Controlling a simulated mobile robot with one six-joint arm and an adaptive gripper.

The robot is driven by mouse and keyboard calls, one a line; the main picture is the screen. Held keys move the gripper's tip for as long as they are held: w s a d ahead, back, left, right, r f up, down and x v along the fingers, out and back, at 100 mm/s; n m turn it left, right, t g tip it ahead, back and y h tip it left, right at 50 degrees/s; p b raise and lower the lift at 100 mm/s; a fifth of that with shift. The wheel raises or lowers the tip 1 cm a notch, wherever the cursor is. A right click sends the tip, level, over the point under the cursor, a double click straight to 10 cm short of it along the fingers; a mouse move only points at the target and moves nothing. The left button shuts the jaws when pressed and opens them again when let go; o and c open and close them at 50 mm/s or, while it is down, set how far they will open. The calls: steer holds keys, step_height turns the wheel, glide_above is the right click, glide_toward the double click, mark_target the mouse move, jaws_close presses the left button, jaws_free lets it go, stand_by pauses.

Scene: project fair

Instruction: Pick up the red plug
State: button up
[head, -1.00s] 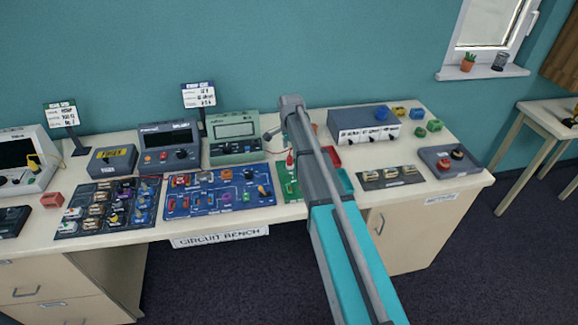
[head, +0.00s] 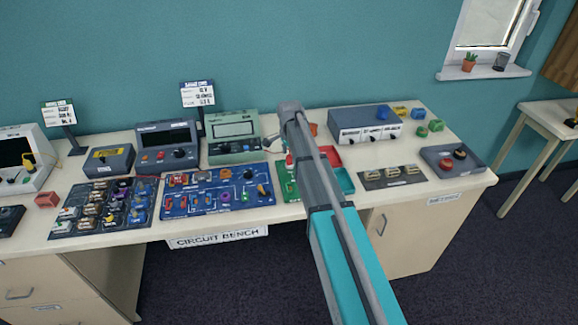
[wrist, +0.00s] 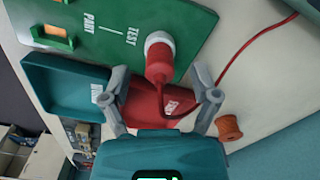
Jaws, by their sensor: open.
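The red plug (wrist: 158,62) is a red cylinder with a white ring at its far end, by the green board (wrist: 115,35) marked TEST and PART. A red cable runs from it. In the wrist view my gripper (wrist: 160,80) is open, with one finger on each side of the plug's near end; I cannot tell whether either touches it. In the head view a small red part of the plug (head: 289,159) shows over the green board (head: 287,184), just left of my arm, which hides much of that area.
A red tray (wrist: 142,104) and a teal tray (wrist: 45,91) lie close by my fingers. An orange-brown spool (wrist: 229,127) stands to the right. The blue circuit board (head: 215,207) and a green meter (head: 232,157) are left of my arm. A grey power box (head: 350,121) stands right.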

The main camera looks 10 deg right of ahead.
steer(key=shift+f+b, duration=0.75)
steer(key=shift+f, duration=0.3)
jaws_close()
